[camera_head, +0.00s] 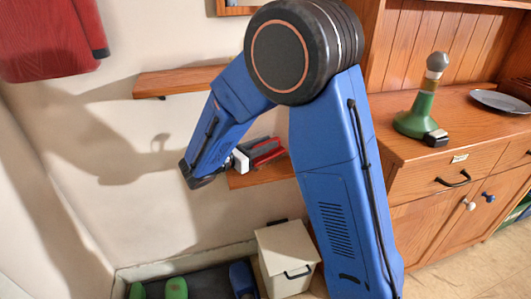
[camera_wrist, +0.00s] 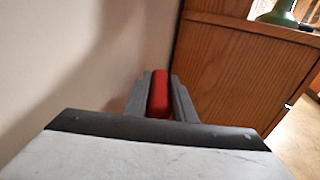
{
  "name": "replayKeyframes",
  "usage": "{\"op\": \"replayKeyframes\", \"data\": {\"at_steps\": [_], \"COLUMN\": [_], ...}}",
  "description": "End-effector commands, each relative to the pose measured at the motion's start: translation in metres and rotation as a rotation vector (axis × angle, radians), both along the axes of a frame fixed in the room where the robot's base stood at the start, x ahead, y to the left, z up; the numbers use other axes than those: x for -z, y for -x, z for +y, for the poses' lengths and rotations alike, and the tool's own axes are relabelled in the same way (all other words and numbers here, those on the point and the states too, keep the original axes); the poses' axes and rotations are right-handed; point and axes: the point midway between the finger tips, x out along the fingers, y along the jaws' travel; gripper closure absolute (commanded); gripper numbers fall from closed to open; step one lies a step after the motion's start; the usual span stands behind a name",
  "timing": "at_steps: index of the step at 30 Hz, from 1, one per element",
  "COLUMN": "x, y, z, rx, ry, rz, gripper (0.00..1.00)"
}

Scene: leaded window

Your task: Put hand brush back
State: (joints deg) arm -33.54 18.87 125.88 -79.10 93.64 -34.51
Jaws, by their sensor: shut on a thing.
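My gripper (camera_head: 266,149) is shut on a red thing, which I take to be the hand brush (camera_wrist: 159,93). In the wrist view, the red thing stands between the two dark fingers (camera_wrist: 160,97); only its red part shows and no bristles are visible. In the head view, the gripper and the red thing are just above or over the small lower wooden shelf (camera_head: 262,177) on the wall. I cannot tell whether the brush touches the shelf. My blue arm hides the shelf's right end.
An upper wooden shelf (camera_head: 175,81) is above left. The wooden sideboard (camera_head: 430,170) stands close on the right, with a green-based object (camera_head: 418,115) and a plate (camera_head: 498,101) on top. Below are a cream box (camera_head: 284,250) and green shoes (camera_head: 176,287). A red garment (camera_head: 45,40) hangs upper left.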

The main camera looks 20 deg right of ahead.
Motion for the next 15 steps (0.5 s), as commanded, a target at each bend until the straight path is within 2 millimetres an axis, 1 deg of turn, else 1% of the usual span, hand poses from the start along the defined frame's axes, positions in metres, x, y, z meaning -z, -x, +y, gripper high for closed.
{"op": "replayKeyframes", "data": {"at_steps": [8, 11, 15], "x": [0.033, 0.037, 0.037], "y": [-0.001, -0.004, -0.004], "z": [0.0, 0.0, 0.0], "rx": [0.001, 0.0, 0.0], "ry": [0.002, 0.001, 0.0], "rz": [0.003, 0.0, -0.001], "gripper": [1.0, 1.0, 1.0]}}
